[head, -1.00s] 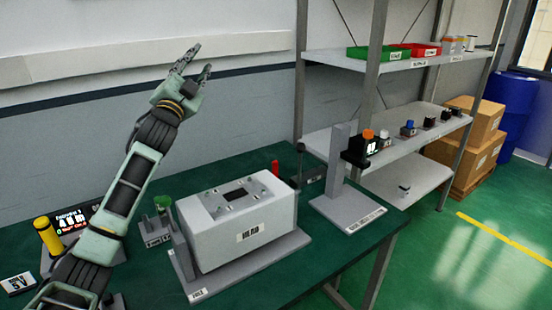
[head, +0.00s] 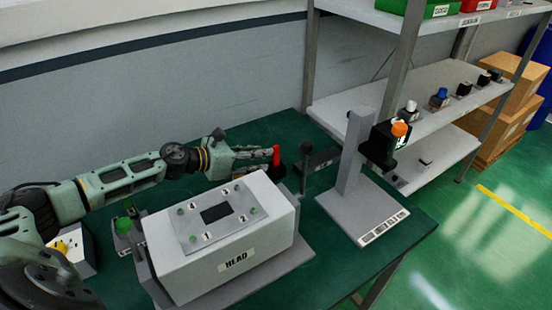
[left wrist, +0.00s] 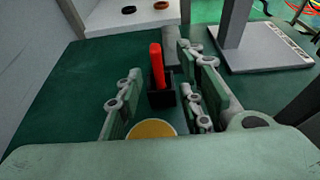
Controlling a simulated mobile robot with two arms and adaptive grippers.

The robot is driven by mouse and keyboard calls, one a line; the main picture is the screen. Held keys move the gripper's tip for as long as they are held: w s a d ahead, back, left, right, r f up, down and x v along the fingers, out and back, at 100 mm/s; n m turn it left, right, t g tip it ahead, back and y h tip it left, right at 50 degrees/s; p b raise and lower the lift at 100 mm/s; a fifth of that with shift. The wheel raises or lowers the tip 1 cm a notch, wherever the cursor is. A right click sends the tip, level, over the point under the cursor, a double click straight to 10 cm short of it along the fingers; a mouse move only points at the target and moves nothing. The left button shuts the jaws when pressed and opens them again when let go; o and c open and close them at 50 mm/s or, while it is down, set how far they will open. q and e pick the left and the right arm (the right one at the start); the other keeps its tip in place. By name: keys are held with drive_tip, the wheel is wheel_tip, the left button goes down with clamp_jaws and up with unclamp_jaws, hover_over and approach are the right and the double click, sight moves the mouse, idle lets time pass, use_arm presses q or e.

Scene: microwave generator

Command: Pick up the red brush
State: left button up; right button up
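The red brush (head: 276,156) stands upright behind the white box on the green table. In the left wrist view the red brush (left wrist: 157,66) rises from a small black holder (left wrist: 161,97). My left gripper (head: 268,154) reaches in from the left, low over the table, with its fingertips at the brush. In the left wrist view my left gripper (left wrist: 163,92) is open, with one finger on each side of the brush and holder. I see gaps between the fingers and the brush. My right gripper is not in view.
The white box labelled HEAD (head: 225,242) stands just in front of my left gripper. A grey stand (head: 354,205) with an orange-topped black part is to the right. A dark round-topped post (head: 306,160) stands close beside the brush. A shelf (head: 430,105) is behind.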

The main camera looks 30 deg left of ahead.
sight(275, 156)
use_arm(q)
drive_tip(key=p+x, duration=0.2)
drive_tip(key=x, duration=0.3)
drive_tip(key=shift+w+a+f, duration=0.1)
drive_tip(key=shift+f, duration=0.15)
drive_tip(key=shift+a, duration=0.1)
drive_tip(key=c, duration=0.4)
clamp_jaws()
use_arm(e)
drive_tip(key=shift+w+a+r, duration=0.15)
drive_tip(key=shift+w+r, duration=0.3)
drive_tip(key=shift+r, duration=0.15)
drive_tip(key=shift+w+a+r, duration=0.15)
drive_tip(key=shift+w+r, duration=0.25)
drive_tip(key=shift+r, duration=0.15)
